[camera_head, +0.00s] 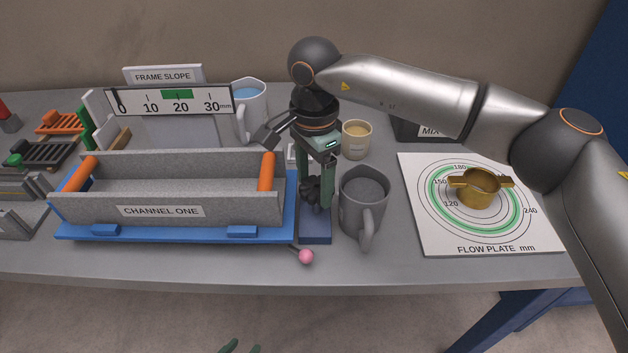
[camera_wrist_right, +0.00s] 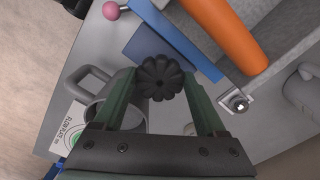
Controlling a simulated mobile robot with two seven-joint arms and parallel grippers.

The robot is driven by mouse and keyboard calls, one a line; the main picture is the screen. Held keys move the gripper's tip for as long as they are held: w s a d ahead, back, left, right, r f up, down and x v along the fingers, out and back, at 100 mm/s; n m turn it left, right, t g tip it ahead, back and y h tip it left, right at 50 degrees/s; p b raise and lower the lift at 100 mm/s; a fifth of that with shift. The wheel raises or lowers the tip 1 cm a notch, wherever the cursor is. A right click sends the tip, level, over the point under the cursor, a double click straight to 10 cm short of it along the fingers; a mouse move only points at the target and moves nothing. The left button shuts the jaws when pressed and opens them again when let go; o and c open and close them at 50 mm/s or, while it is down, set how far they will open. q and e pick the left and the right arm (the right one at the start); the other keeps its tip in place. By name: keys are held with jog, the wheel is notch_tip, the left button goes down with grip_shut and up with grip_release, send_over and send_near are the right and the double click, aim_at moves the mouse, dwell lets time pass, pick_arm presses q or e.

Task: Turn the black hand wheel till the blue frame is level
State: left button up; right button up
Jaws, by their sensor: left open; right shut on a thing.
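The black hand wheel (camera_head: 311,190) sits at the right end of the blue frame (camera_head: 180,234). My right gripper (camera_head: 318,188) reaches down from above and is shut on the wheel. In the right wrist view the lobed wheel (camera_wrist_right: 160,78) lies between the two green fingers (camera_wrist_right: 160,100). The blue frame carries a grey channel marked CHANNEL ONE (camera_head: 160,211). The FRAME SLOPE scale (camera_head: 168,101) behind it has a green band near 20 and a dark mark near 0. My left gripper (camera_head: 240,348) shows only its green fingertips at the bottom edge, open and away from the bench.
A grey mug (camera_head: 363,205) stands close to the right of my right gripper. A beige cup (camera_head: 356,139) and a pitcher (camera_head: 249,108) are behind. A pink ball knob (camera_head: 306,257) sticks out at the front.

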aim_at(314, 187)
jog(key=shift+n, duration=0.5)
jog(key=o, duration=1.3)
jog(key=shift+r, duration=0.1)
notch_tip(314, 187, up, 12)
jog(key=shift+r, duration=0.2)
